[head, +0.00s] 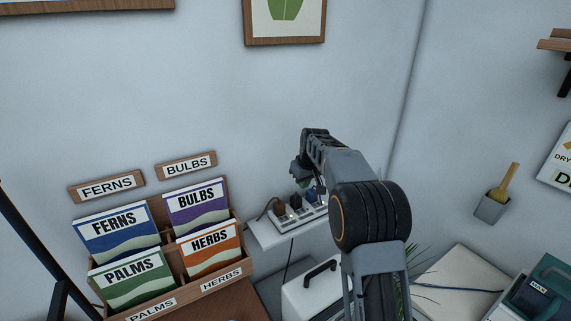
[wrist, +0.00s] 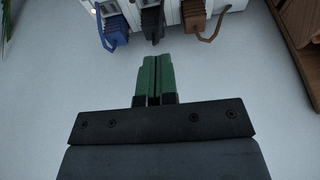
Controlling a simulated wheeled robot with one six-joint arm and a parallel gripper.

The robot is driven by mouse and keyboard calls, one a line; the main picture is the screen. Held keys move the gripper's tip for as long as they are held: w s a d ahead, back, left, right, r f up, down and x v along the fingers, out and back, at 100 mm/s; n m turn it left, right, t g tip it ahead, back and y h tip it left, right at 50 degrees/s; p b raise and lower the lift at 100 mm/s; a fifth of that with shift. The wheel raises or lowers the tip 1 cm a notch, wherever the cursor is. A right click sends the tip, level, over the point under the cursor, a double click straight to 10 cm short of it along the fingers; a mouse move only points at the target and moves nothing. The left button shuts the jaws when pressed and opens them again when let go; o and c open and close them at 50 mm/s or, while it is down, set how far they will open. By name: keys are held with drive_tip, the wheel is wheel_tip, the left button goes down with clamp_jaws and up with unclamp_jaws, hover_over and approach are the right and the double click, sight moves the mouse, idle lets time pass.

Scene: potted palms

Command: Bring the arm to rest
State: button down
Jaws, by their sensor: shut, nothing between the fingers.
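My gripper (wrist: 155,76) shows in the wrist view with its two green fingers together and nothing between them. In the head view my arm reaches forward and my gripper (head: 297,178) hangs near the wall, above a power strip (head: 307,217) on a small white shelf (head: 268,238). In the wrist view, a blue plug (wrist: 113,28), a black plug (wrist: 152,22) and a brown plug (wrist: 194,14) sit in the strip beyond the fingertips. The fingertips look apart from the plugs. My arm hides part of the strip and shelf in the head view.
A wooden rack holds packets for ferns (head: 115,232), bulbs (head: 197,205), palms (head: 132,279) and herbs (head: 209,249) at the left. A white box with a black handle (head: 320,271) stands below the shelf. A teal case (head: 545,290) is at the lower right. The upper wall is largely clear.

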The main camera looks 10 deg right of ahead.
drive_tip(key=s+a+m, duration=0.1)
drive_tip(key=s, duration=1.5)
drive_tip(key=s+a+r+m+t, duration=0.1)
drive_tip(key=s+a+m, duration=0.1)
drive_tip(key=s, duration=1.5)
drive_tip(key=shift+s+a+m+h, duration=0.25)
drive_tip(key=shift+m+h, duration=0.05)
drive_tip(key=shift+h, duration=0.1)
